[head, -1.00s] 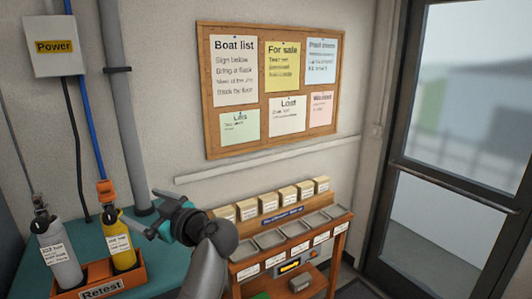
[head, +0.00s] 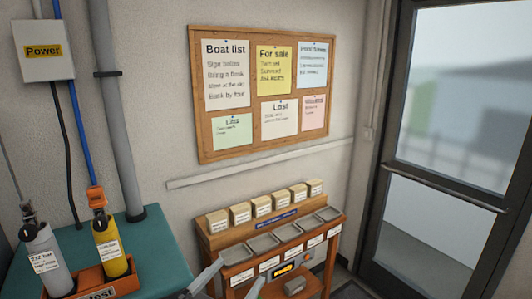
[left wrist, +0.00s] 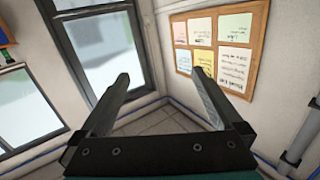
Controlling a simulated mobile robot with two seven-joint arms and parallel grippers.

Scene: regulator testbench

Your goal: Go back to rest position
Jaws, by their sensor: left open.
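My left gripper (head: 240,271) shows only by its finger ends at the bottom edge of the head view, in front of the wooden parts stand (head: 223,242). In the left wrist view the same gripper (left wrist: 162,76) has its two fingers wide apart with nothing between them. Beyond the fingers are a floor corner, a glazed door (left wrist: 97,45) and the cork notice board (left wrist: 259,55). The rest of the left arm is hidden below the head view. My right gripper is not in view.
A grey cylinder (head: 45,258) and a yellow cylinder (head: 110,247) stand in an orange tray (head: 128,280) on the teal bench top (head: 160,255) at left. The stand carries several small boxes and open bins. A dark-framed door (head: 384,190) is at right.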

